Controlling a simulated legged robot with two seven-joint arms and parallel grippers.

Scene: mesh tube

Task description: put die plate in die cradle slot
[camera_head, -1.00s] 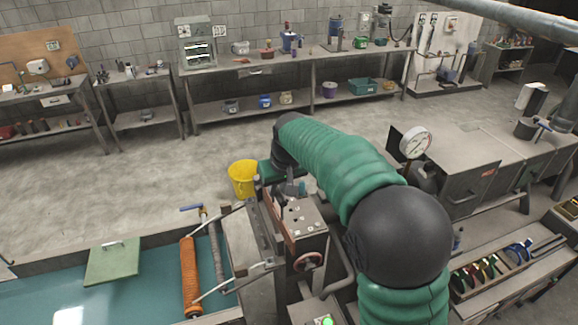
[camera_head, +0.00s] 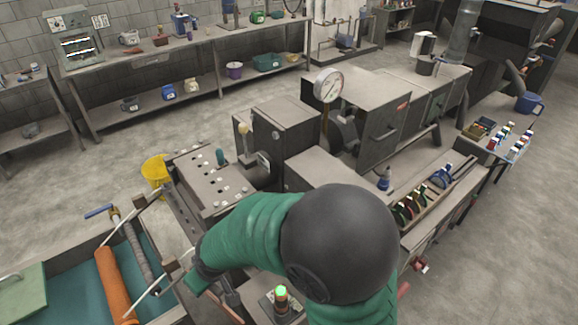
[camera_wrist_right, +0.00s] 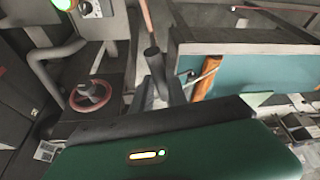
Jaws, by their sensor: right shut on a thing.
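My right gripper (camera_wrist_right: 162,72) shows in the right wrist view as dark fingers beyond my green wrist housing. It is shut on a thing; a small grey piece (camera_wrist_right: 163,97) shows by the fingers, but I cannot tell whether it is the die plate. In the head view my green right arm bends left from the bottom right, and its far end is low beside the machine (camera_head: 208,182). The gripper tips are hidden there. A rack (camera_head: 440,197) with several coloured, curved-top pieces stands right of the arm. I cannot identify the die cradle slot. My left gripper is out of view.
A teal-lined trough (camera_head: 75,303) with an orange roller (camera_head: 115,285) lies at lower left. A yellow bucket (camera_head: 155,170) stands behind it. A pressure gauge (camera_head: 328,85) rises above grey machine boxes. Open floor lies at the back.

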